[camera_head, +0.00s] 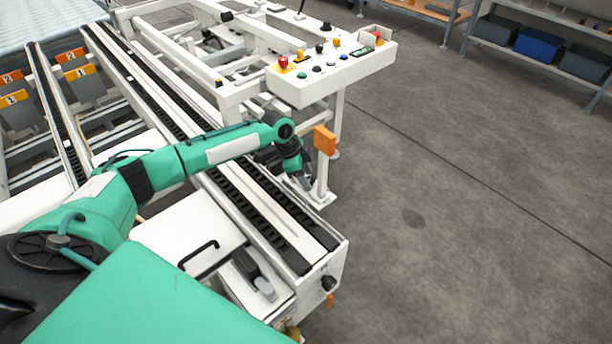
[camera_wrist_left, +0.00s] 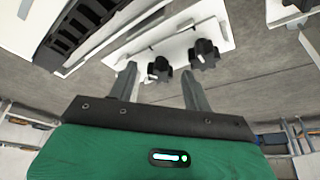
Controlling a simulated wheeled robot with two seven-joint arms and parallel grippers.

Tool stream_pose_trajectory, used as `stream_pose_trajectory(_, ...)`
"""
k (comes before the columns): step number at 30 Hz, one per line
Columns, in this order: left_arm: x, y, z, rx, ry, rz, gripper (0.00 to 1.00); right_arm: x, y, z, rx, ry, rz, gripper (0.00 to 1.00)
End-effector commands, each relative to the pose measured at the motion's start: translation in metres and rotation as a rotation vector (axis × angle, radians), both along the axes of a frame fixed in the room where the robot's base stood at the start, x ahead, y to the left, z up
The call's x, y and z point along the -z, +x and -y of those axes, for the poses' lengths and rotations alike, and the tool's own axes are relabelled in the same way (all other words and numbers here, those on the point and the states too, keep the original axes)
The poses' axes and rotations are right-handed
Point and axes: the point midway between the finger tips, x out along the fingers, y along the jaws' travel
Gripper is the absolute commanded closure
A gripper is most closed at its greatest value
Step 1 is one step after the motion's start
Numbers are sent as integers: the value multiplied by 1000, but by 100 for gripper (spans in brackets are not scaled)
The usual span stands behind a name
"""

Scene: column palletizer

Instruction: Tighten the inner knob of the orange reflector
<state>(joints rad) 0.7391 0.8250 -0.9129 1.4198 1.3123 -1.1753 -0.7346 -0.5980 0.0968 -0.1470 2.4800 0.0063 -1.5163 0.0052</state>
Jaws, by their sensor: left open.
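The orange reflector (camera_head: 325,140) stands on a white post bracket beside the conveyor in the head view. My left gripper (camera_head: 305,182) is just left of the post and below the reflector, partly hidden by its own wrist. In the left wrist view, my left gripper (camera_wrist_left: 159,88) is open and empty. Two black knobs sit on a white plate ahead of it: one knob (camera_wrist_left: 160,68) appears between the fingers, the other knob (camera_wrist_left: 205,52) above the right finger. I cannot tell whether a finger touches either. The reflector's knobs are hidden in the head view. My right gripper is not in view.
A white control panel (camera_head: 352,65) with buttons stands behind the reflector. The conveyor rails (camera_head: 270,215) run under my left arm. A black knob (camera_head: 328,283) and a small orange piece (camera_head: 330,300) are at the conveyor's near end. The grey floor (camera_head: 460,210) at right is clear.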

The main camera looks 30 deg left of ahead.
Motion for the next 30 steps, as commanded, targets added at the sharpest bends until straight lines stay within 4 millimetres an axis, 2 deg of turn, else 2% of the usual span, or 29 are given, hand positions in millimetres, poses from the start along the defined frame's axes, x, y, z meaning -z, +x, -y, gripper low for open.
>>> stream_pose_trajectory(8,1,0,0,0,0,0,52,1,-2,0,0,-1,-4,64)
stream_pose_trajectory(12,1,0,0,0,0,0,79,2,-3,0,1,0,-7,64)
stream_pose_trajectory(15,1,0,0,0,0,0,95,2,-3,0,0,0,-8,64)
stream_pose_trajectory(23,0,0,0,30,0,0,95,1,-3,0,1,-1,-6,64)
stream_pose_trajectory(30,0,2,0,156,-1,-1,95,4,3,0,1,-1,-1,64)
